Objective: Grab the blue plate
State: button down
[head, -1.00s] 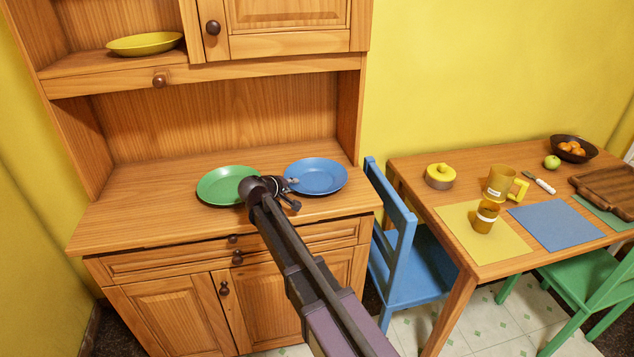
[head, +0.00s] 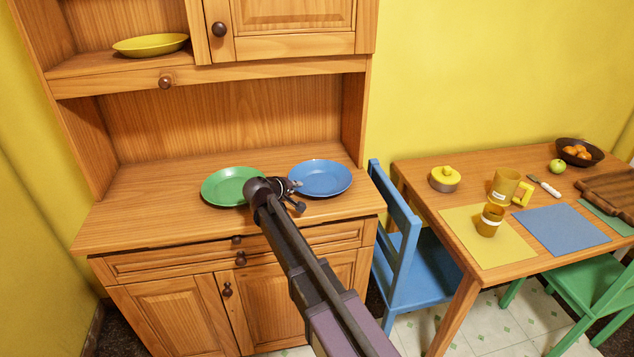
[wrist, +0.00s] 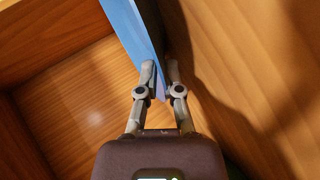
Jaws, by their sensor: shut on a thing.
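The blue plate (head: 322,178) is on the hutch counter, right of the green plate, and looks level. I cannot tell whether it is lifted at all. My gripper (head: 295,187) is at its left edge. In the wrist view the blue plate (wrist: 140,32) shows edge-on as a blue strip, and my gripper (wrist: 160,78) is shut on its rim, one finger on each side. Most of the plate is outside the wrist view.
The green plate (head: 228,187) lies close by, just left of my gripper. A yellow plate (head: 150,45) sits on the upper left shelf. A blue chair (head: 402,250) and a laid table (head: 420,172) stand to the right. The counter's left part is clear.

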jog(key=shift+r, duration=0.25)
notch_tip(320, 180, up, 3)
jog(key=p, duration=0.3)
jog(key=shift+s+r+p, duration=0.15)
jog(key=shift+r+p, duration=0.15)
jog(key=shift+p, duration=0.25)
jog(key=s+d, duration=0.2)
jog(key=s, duration=1.3)
jog(key=shift+s+d+r+p, duration=0.25)
jog(key=shift+d+r+p, duration=0.1)
jog(key=shift+r+p, duration=0.1)
jog(key=shift+r, duration=0.1)
